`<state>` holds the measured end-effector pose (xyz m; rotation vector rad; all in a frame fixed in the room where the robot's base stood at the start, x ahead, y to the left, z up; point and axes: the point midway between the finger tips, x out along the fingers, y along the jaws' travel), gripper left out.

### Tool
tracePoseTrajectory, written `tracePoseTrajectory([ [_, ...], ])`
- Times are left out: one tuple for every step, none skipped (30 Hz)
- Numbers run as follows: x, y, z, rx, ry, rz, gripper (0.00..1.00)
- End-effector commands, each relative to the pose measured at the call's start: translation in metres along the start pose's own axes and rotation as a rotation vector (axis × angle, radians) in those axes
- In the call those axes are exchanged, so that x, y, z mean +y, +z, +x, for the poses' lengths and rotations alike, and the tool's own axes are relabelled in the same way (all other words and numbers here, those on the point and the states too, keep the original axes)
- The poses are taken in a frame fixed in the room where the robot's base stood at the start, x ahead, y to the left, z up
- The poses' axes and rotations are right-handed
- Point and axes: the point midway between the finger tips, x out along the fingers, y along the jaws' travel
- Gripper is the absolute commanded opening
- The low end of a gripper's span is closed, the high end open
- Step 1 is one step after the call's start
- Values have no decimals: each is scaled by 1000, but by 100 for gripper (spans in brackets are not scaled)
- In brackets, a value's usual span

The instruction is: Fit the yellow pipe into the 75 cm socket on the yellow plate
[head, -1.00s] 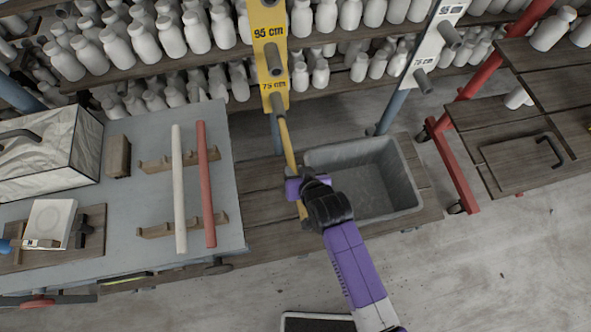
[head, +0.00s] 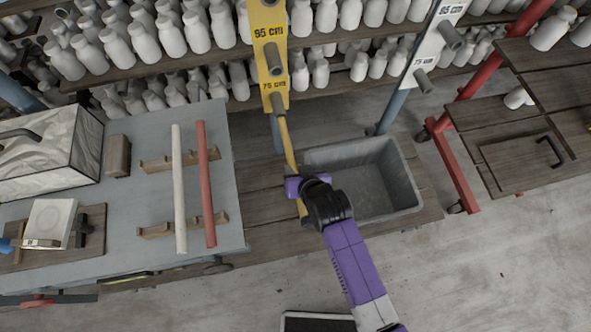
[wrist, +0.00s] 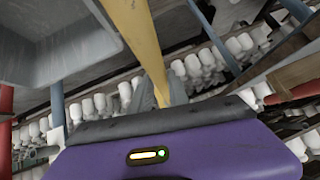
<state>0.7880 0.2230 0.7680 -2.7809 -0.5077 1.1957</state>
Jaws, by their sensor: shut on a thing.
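The yellow plate (head: 268,30) stands upright at the top centre of the head view, with a socket below its 95 cm label and the 75 cm socket (head: 279,104) near its lower end. My gripper (head: 298,187) is shut on the yellow pipe (head: 288,146), near the pipe's lower end. The pipe's far end meets the 75 cm socket in the head view; I cannot tell whether it is inside or just in front. In the wrist view the pipe (wrist: 137,35) runs up from between my fingers (wrist: 165,95) and out of the top edge.
A grey bin (head: 409,178) stands just right of the pipe. A bench (head: 120,238) at left holds a white pipe (head: 178,190) and a red pipe (head: 206,185) on wooden rests. A white plate (head: 437,40) with sockets stands at upper right. Shelves of white bottles (head: 170,38) fill the back.

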Motion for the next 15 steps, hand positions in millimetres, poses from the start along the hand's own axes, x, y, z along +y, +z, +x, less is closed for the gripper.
tracePoseTrajectory([
  [0,-2,1,2,-1,0,0],
  [0,-2,2,2,-1,0,0],
  [0,-2,2,2,-1,0,0],
  [0,-3,3,2,-1,0,0],
  [0,-3,3,2,-1,0,0],
  [0,-4,4,2,-1,0,0],
  [0,-4,4,1,-1,0,0],
  [0,-5,5,1,-1,0,0],
  [0,-6,6,2,-1,0,0],
  [0,-6,6,2,-1,0,0],
  [0,-7,6,2,-1,0,0],
  [0,-7,7,2,-1,0,0],
  [0,-8,8,2,-1,0,0],
  [0,-8,8,2,-1,0,0],
  [0,-9,9,2,-1,-1,0],
])
